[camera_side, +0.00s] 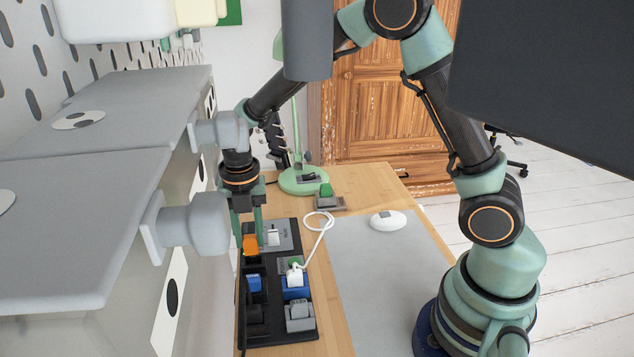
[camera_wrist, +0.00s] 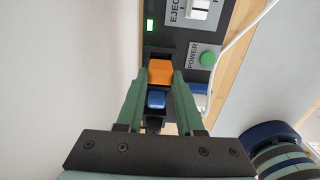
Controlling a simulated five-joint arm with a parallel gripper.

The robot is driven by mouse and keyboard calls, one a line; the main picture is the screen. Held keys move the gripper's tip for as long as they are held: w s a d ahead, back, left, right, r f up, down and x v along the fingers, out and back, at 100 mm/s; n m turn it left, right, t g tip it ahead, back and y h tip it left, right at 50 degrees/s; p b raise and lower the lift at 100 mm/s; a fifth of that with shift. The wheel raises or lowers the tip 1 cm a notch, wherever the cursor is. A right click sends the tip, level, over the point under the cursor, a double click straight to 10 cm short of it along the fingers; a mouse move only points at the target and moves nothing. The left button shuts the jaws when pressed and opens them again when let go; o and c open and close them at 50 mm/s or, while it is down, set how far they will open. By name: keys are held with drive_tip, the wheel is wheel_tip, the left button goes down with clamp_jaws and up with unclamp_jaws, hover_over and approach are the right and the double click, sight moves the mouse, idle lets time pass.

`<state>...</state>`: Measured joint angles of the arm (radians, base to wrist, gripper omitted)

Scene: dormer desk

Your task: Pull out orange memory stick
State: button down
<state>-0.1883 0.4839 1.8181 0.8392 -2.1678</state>
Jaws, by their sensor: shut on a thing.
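The orange memory stick (camera_side: 250,244) stands in the black panel (camera_side: 279,336) on the desk, at its far left part. It also shows in the wrist view (camera_wrist: 160,71), between the green fingertips. My gripper (camera_side: 249,236) points down from above and is shut on the orange stick, one finger on each side. It shows in the wrist view (camera_wrist: 161,75) too. The lower end of the stick is hidden, so I cannot tell how deep it sits. A blue stick (camera_side: 254,282) is just nearer on the panel; it also shows in the wrist view (camera_wrist: 156,100).
A white plug (camera_side: 295,275) with a looping white cable sits right of the sticks. The eject switch (camera_side: 273,237) and a grey block (camera_side: 299,315) are also on the panel. Grey drawer knobs (camera_side: 195,229) jut out at left. A white mouse (camera_side: 388,220) lies on the grey mat.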

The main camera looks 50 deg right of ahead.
drive_tip(key=shift+r, duration=1.25)
